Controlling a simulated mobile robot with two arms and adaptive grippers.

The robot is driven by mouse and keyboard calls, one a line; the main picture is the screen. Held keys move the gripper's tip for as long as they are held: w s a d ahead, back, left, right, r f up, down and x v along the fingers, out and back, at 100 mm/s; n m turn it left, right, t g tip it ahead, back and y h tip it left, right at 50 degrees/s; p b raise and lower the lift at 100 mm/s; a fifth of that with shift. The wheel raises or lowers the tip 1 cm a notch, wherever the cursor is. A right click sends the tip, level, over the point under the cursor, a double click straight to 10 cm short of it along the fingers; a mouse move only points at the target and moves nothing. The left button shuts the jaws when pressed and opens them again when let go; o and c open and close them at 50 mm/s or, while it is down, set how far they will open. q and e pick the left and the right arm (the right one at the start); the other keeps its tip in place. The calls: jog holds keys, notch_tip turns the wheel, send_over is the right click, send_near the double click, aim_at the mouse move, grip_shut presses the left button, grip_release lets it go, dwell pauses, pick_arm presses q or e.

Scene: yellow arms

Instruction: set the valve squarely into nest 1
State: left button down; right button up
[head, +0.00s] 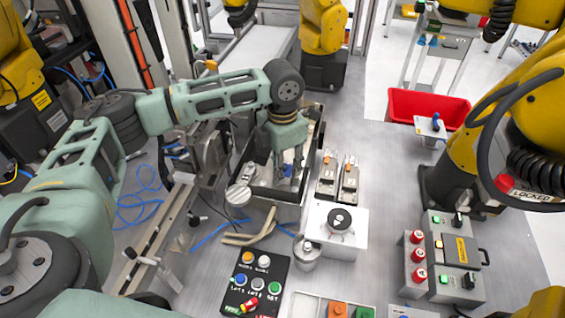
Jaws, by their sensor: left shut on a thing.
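My left gripper (289,164) reaches down from above into a black-walled tray (262,190) in the middle of the bench. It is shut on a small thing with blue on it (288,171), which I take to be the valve. Fingers and tray wall hide most of it, so I cannot tell its tilt or whether it touches the tray floor. I can read no nest number, so I cannot tell which place is nest 1. My right gripper is not in view.
Two metal clamp-like fixtures (349,180) stand right of the tray. A white box with a black dial (332,240), a metal canister (306,255) and a black button panel (257,284) stand nearer. A red bin (400,105) and yellow arms are at the right.

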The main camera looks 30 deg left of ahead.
pick_arm(q)
jog(key=shift+f, duration=0.2)
jog(key=shift+s+f, duration=0.3)
jog(key=shift+f, duration=0.4)
jog(key=c, duration=1.4)
grip_release()
jog(key=shift+d+f, duration=0.1)
jog(key=shift+o, duration=0.5)
jog(key=shift+f, duration=0.1)
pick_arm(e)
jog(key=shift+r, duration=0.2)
pick_arm(q)
jog(key=shift+w, duration=0.1)
jog(key=r+b, duration=0.1)
jog(key=r, duration=0.3)
jog(key=r+b, duration=0.1)
jog(key=r, duration=0.3)
jog(key=r+b, duration=0.1)
jog(key=r, duration=0.3)
jog(key=shift+w+r, duration=0.25)
jog(key=shift+r, duration=0.65)
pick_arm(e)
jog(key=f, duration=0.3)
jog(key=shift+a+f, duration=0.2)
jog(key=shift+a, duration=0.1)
